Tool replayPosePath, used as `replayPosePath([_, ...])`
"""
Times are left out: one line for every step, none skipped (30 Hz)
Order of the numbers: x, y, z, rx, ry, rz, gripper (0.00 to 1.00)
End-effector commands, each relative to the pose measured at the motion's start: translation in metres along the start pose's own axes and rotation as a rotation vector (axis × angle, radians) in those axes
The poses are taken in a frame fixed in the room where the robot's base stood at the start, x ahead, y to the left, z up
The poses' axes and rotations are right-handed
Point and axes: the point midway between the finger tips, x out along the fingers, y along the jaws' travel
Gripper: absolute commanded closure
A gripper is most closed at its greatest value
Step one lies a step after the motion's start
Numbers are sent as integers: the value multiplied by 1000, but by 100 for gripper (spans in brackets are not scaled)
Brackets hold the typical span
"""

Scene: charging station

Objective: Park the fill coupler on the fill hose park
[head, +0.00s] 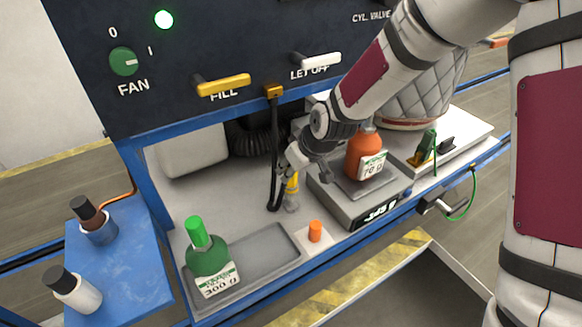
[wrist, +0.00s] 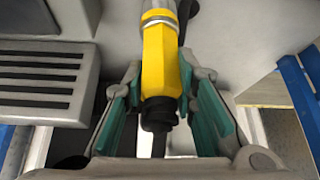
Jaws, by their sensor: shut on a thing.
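The yellow fill coupler (wrist: 160,60) is between the green-padded fingers of my gripper (wrist: 162,112) in the wrist view. It has a black end towards the wrist and a metal collar at its far end. My gripper (head: 291,172) is shut on it and points down. In the head view the coupler (head: 293,184) shows just below the fingers, with a grey metal piece (head: 291,203) under it near the bench top. I cannot tell whether that piece touches the bench. A black hose (head: 273,150) hangs from a brass block (head: 274,91) beside it. I cannot clearly make out the fill hose park.
An orange bottle (head: 363,155) stands on the scale (head: 370,207), right of my gripper. An orange cap (head: 315,231) sits on a pale pad. The panel with the yellow FILL lever (head: 222,85) overhangs behind.

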Motion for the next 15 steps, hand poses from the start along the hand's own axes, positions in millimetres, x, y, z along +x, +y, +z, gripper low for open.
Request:
replayPosePath([1,0,0,0,1,0,100])
replayPosePath([2,0,1,0,1,0,100])
replayPosePath([3,0,1,0,1,0,100])
replayPosePath([3,0,1,0,1,0,100])
replayPosePath([4,0,2,0,1,1,100])
replayPosePath([5,0,2,0,1,1,100])
replayPosePath([5,0,2,0,1,1,100])
replayPosePath([6,0,3,0,2,1,100])
replayPosePath([7,0,3,0,2,1,100])
replayPosePath([7,0,3,0,2,1,100])
replayPosePath([8,0,4,0,2,1,100])
replayPosePath([9,0,4,0,2,1,100])
replayPosePath([9,1,4,0,2,1,100])
replayPosePath([10,0,5,0,2,1,100])
replayPosePath([10,1,5,0,1,1,100])
